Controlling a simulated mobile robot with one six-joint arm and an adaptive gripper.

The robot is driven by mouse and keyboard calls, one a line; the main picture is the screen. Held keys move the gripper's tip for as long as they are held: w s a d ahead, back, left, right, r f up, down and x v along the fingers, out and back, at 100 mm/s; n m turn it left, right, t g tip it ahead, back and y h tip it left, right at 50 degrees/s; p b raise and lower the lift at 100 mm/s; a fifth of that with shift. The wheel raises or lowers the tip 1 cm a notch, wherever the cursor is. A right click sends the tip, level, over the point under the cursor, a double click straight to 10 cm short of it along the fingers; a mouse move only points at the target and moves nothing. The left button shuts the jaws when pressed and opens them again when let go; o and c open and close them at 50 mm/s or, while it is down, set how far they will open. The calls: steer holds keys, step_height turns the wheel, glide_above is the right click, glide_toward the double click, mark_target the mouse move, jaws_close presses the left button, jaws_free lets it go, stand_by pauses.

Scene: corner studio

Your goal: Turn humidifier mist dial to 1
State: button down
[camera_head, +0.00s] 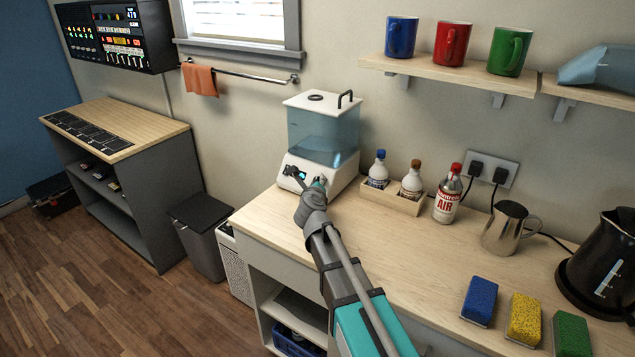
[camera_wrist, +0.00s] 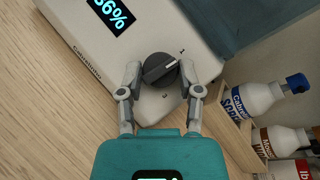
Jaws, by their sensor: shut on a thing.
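The humidifier (camera_head: 301,163) has a white base, a blue clear tank and a white lid, and stands at the back of the wooden counter. In the wrist view its white base (camera_wrist: 98,62) carries a lit display (camera_wrist: 114,14) ending in "6%". The dark round mist dial (camera_wrist: 153,60) has a light line slanting up to the right, roughly toward the mark "1"; a "3" is printed below. My gripper (camera_wrist: 160,74) is shut on the dial, one finger on each side. In the head view my gripper (camera_head: 318,184) largely hides the dial.
Right of the humidifier a wooden caddy (camera_head: 394,198) holds small bottles. An air can (camera_head: 447,194), a steel pitcher (camera_head: 506,230), a black kettle (camera_head: 603,266) and several sponges (camera_head: 524,319) stand farther right. The counter (camera_head: 268,217) is bare left of my arm.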

steer(key=shift+n, duration=0.4)
steer(key=shift+c, duration=1.3)
jaws_free()
steer(key=shift+s, duration=0.15)
